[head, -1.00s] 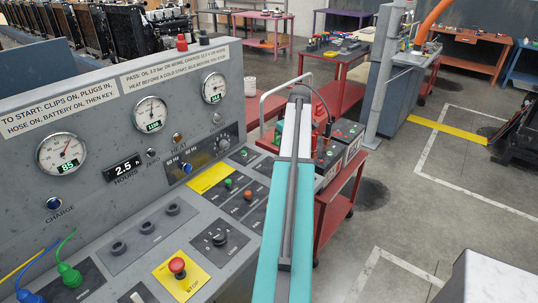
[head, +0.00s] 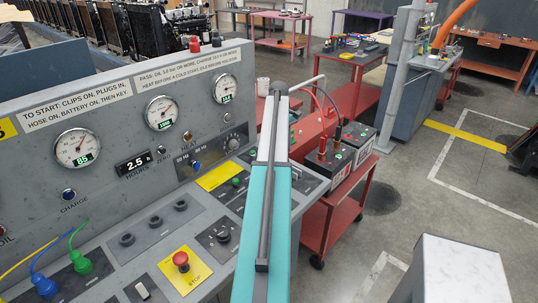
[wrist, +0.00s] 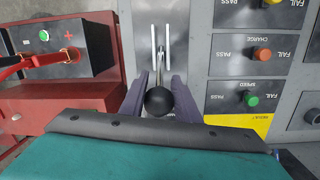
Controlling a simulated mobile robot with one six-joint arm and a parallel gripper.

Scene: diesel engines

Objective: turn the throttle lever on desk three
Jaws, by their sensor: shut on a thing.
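The throttle lever's round black knob (wrist: 159,101) shows in the wrist view, on a pale metal stalk that runs up between two light rails on a grey plate. My gripper (wrist: 159,84) has a purple finger on each side of the knob and is shut on it. The lower fingers are hidden behind my teal and dark wrist part. In the head view my arm covers the gripper and the lever. The grey desk (head: 130,238) with gauges and switches lies to the left of my arm.
A red trolley (head: 322,215) with batteries (head: 345,158) and cables stands close behind the desk's right end. A pale-topped block (head: 460,270) is at lower right.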

